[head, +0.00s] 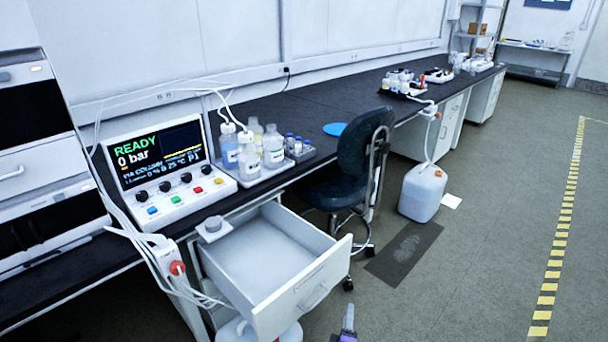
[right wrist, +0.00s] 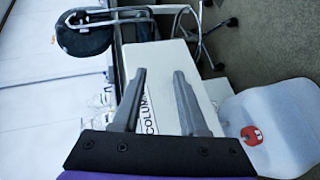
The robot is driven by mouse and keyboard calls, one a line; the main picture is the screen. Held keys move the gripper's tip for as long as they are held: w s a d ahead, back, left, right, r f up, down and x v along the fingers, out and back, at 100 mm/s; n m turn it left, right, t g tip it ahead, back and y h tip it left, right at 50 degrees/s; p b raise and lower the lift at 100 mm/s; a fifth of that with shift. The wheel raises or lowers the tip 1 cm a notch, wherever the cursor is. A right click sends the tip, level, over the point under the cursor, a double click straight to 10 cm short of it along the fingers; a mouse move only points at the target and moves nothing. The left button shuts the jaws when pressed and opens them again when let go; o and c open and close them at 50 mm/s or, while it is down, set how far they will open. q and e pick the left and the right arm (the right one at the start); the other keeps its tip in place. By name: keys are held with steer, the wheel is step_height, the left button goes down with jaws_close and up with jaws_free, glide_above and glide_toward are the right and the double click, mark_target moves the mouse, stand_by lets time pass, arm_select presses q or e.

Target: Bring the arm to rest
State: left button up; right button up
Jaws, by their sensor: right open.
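My right gripper (head: 348,318) shows only as a small grey and purple part at the bottom edge of the head view, to the right of the open drawer (head: 314,282). In the right wrist view my right gripper (right wrist: 159,78) has its two grey fingers apart with nothing held between them. Behind the fingers is a white drawer front (right wrist: 160,58) with a label reading "COLUMN". I cannot tell whether the fingers touch it. My left gripper is in neither view.
The drawer stands pulled out below the bench (head: 328,100) and looks empty. A dark chair (head: 360,160) stands just beyond it. A white jug with a red cap (right wrist: 251,133) is close by on the right in the wrist view. The floor (head: 470,230) on the right is open.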

steer(key=s+d+r+m+g+h, duration=0.1)
steer(key=s+d+r+m+g, duration=0.5)
steer(key=s+d+m, duration=0.4)
steer(key=s+a+m+g+y, duration=0.2)
steer(key=s, duration=0.8)
steer(key=s+a+m+g+y, duration=0.2)
steer(key=s, duration=0.7)
arm_select(q)
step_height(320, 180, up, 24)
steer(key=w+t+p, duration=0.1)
steer(key=p, duration=1.9)
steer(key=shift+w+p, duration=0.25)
steer(key=shift+p, duration=0.15)
arm_select(e)
step_height(320, 180, up, 24)
steer(key=shift+w+t, duration=0.35)
steer(key=shift+t, duration=0.05)
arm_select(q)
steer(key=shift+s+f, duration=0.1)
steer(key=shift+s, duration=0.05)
arm_select(e)
steer(key=shift+s+a+f, duration=0.1)
steer(key=shift+s+f, duration=0.05)
